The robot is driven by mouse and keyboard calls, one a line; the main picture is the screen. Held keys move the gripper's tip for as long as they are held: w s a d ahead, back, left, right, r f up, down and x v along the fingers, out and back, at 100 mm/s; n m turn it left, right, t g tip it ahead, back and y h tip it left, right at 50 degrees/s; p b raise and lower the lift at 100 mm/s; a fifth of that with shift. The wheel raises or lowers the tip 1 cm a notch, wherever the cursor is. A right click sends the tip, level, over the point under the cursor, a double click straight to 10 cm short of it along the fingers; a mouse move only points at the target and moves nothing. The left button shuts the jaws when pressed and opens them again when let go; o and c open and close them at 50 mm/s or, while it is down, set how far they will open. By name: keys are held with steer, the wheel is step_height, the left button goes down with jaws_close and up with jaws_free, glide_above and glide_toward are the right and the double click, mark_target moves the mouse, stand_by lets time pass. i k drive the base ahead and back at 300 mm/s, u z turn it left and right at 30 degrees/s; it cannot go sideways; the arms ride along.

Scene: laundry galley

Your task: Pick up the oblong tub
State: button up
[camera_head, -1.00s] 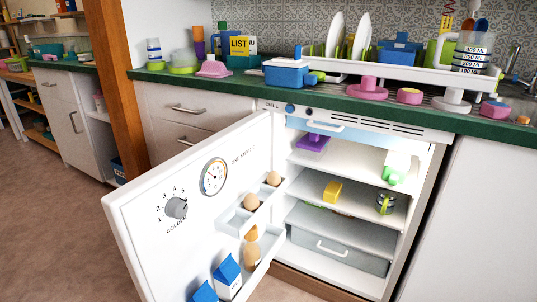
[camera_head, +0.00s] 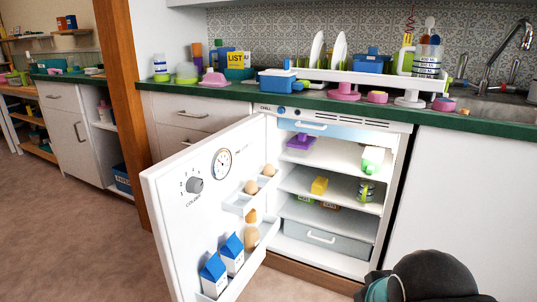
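A blue oblong tub (camera_head: 277,84) with a light blue, knobbed lid sits on the green counter above the open fridge. I cannot tell for sure which one the task names. A dark rounded part of my arm shows at the bottom right, in front of the fridge. My gripper's fingers are not in view.
The fridge door (camera_head: 215,190) stands open toward me, with eggs and milk cartons in its racks. The fridge shelves (camera_head: 330,155) hold a purple item, a yellow block and jars. Pink pieces (camera_head: 344,91) line the counter's front. Bare floor (camera_head: 80,230) lies at left.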

mark_target(273, 82)
steer(key=u, duration=0.25)
steer(key=i, duration=1)
